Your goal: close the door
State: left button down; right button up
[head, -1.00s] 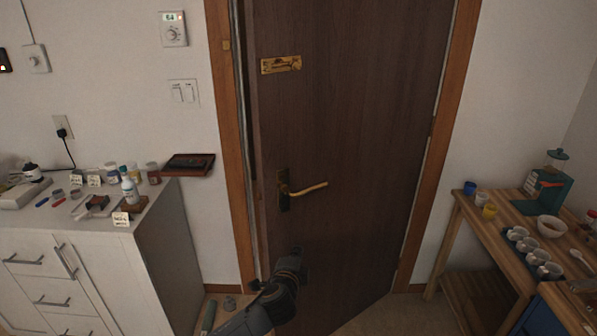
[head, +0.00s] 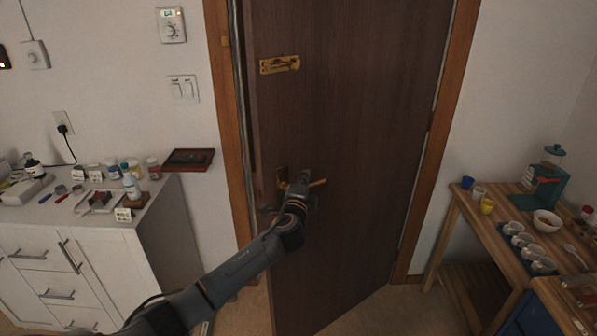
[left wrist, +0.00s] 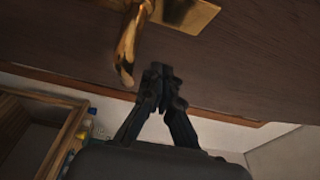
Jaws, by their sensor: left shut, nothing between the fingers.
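The dark brown wooden door (head: 362,120) stands ajar in its orange-brown frame. A gap shows along its left edge, and its lower left corner juts out toward me. The brass lever handle (head: 319,183) is partly hidden behind my left gripper (head: 302,178). In the left wrist view, the fingers of the left gripper (left wrist: 161,72) are closed together and empty. They are beside the handle (left wrist: 129,48), not around it, with the door (left wrist: 245,65) behind them. I cannot tell whether the fingertips touch the door. My right gripper is out of view.
A white cabinet (head: 155,235) with bottles and small items stands left of the door. A wooden table (head: 462,207) with cups and a bowl stands to the right. A brass latch (head: 280,64) is mounted high on the door. Some floor (head: 385,308) is clear before it.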

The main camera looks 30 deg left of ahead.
pick_arm(q)
jog(key=shift+w+a, duration=0.25)
jog(key=shift+a, duration=0.45)
jog(key=shift+w+a, duration=0.2)
jog(key=shift+a, duration=0.45)
